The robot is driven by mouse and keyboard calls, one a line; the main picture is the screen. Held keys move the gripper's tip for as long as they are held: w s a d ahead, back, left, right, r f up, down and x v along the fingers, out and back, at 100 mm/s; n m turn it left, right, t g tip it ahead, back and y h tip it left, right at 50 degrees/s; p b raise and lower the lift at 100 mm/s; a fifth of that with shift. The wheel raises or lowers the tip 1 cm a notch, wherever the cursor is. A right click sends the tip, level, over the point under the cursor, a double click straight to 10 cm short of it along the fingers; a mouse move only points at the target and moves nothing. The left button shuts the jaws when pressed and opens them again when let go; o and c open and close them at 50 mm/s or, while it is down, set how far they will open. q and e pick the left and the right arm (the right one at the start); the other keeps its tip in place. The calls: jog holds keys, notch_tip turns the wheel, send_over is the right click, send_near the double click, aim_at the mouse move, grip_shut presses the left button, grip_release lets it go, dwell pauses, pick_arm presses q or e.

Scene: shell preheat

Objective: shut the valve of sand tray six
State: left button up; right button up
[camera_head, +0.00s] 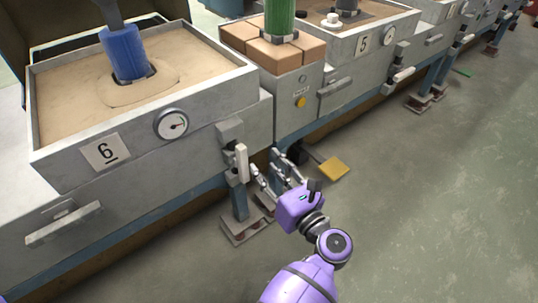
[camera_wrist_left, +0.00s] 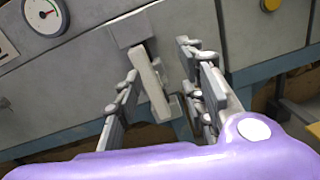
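Sand tray six (camera_head: 105,151) is the grey sand-filled box at left in the head view, with a "6" plate and a round gauge (camera_head: 171,124). Its valve has a pale, nearly upright lever (camera_head: 242,163) on a grey block at the tray's right front corner. The lever (camera_wrist_left: 150,84) also shows in the left wrist view, slightly tilted. My left gripper (camera_head: 264,163) is open and empty, just right of the lever in the head view. In the left wrist view its fingers (camera_wrist_left: 158,62) appear on either side of the lever, with gaps; contact is not visible. My right gripper is not in view.
A blue cylinder (camera_head: 125,53) stands in tray six's sand. A cabinet with a yellow button (camera_head: 301,102) and tray five (camera_head: 363,44) are to the right. A yellow pedal (camera_head: 333,169) is low behind the gripper.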

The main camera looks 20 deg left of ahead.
aim_at(244, 159)
pick_arm(q)
jog(key=w+a, duration=0.1)
jog(key=a, duration=0.1)
jog(key=w+a+n, duration=0.1)
jog(key=a, duration=0.2)
jog(key=w+a+n+g, duration=0.1)
jog(key=a, duration=0.1)
jog(key=shift+a+f+y+b, duration=0.2)
jog(key=shift+a+y+b, duration=0.1)
jog(key=shift+a+b, duration=0.1)
grip_shut()
